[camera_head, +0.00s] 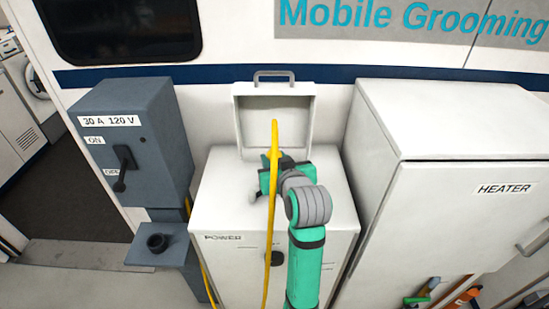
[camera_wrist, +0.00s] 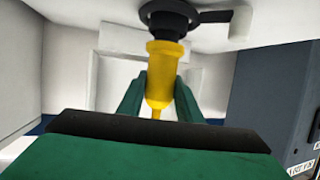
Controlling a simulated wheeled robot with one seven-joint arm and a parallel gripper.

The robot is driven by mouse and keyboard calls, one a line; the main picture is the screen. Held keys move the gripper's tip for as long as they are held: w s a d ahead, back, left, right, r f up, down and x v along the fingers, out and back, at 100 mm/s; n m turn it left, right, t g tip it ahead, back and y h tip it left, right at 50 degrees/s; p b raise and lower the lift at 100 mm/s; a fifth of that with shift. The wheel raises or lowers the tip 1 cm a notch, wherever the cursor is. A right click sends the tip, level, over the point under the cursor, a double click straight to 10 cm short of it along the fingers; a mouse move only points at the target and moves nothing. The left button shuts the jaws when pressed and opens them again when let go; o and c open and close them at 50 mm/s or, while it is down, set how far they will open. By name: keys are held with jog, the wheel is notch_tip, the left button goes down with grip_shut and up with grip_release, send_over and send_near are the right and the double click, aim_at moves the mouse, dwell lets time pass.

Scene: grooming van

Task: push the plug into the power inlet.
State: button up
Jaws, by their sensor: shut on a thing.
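The yellow plug (camera_wrist: 165,62) is held upright in the wrist view between the two green fingers of my gripper (camera_wrist: 160,88). Its front end meets the black round power inlet (camera_wrist: 170,14) at the top of that view. I cannot tell how deep the plug sits in it. In the head view my gripper (camera_head: 268,178) is over the top of the white POWER cabinet (camera_head: 225,215), in front of its raised lid (camera_head: 272,108). My arm and the yellow cable (camera_head: 272,205) hide the inlet there. The cable arches up behind the gripper and hangs down the cabinet front.
A grey switch box (camera_head: 150,170) with a lever stands at the left, with a grey bracket (camera_head: 160,248) below it. The white HEATER cabinet (camera_head: 450,190) stands close on the right. A black knob (camera_head: 274,258) is on the POWER cabinet's front.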

jog(key=shift+f, duration=0.8)
dwell(0.9)
jog(key=o, duration=1.3)
